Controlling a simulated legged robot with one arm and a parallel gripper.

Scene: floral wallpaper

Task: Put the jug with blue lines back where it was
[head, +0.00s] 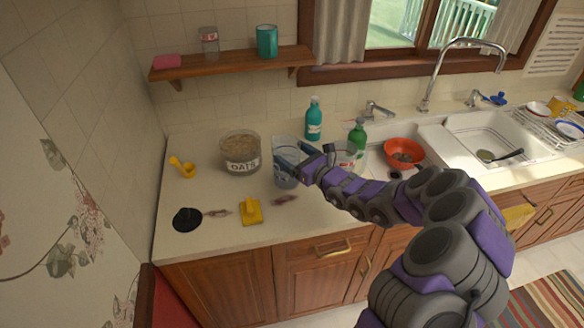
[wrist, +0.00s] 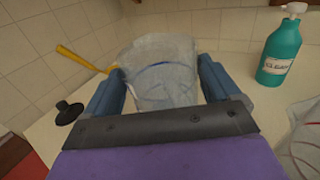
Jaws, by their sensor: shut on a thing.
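The clear jug with blue lines (head: 287,172) is at the counter's middle, just right of the oats jar (head: 240,155). My gripper (head: 307,158) reaches it from the right and is shut on it. In the wrist view the jug (wrist: 160,62) sits between my two blue fingers (wrist: 160,88), and a curved blue line shows on its wall. It looks close to upright. I cannot tell whether its base touches the counter.
Another clear container (head: 346,155) stands right of my gripper. Behind are a teal bottle (head: 314,120) and a green bottle (head: 357,135). An orange bowl (head: 403,153) is at the sink.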

